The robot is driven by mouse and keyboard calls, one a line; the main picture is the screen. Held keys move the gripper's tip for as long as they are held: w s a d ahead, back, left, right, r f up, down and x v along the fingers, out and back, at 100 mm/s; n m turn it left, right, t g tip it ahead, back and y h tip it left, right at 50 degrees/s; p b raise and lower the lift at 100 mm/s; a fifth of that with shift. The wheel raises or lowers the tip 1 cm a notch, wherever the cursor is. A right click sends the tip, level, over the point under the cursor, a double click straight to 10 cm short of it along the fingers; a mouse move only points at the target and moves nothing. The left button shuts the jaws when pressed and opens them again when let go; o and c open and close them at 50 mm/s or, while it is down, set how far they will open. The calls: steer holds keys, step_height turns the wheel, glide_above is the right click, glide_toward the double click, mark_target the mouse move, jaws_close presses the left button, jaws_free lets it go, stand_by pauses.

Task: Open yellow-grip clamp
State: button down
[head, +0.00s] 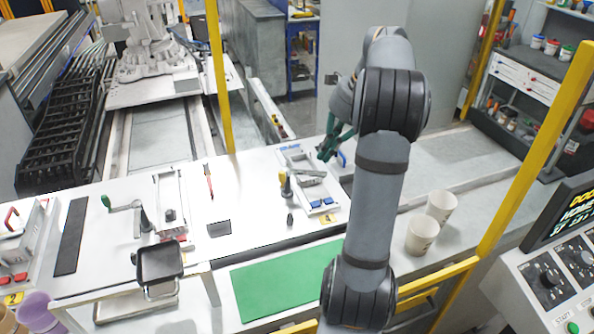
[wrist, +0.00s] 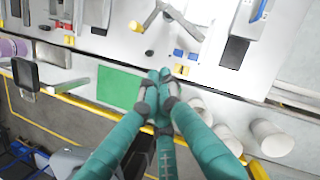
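The yellow-grip clamp (head: 283,177) stands at the left side of a white fixture on the bench in the head view. Its grip looks roughly upright, and a grey metal arm (head: 308,173) reaches right over the fixture. My gripper (head: 325,153) is green, above and behind the fixture's right side. In the wrist view the tips of my gripper (wrist: 159,75) meet, with nothing seen between them. They appear apart from the clamp.
Blue blocks (head: 322,203) sit at the fixture's front. A green mat (head: 283,280) lies in front. Paper cups (head: 421,234) stand at right. A green-handled crank (head: 125,205), a black tray (head: 160,262) and a red screwdriver-like tool (head: 209,182) are at left. Yellow posts (head: 219,80) border the bench.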

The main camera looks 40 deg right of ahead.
steer(key=w+a+f+p, duration=0.2)
steer(key=w+f, duration=0.4)
steer(key=f, duration=0.3)
steer(key=shift+w+a+m, duration=0.25)
steer(key=shift+a+m, duration=0.05)
steer(key=shift+a, duration=0.6)
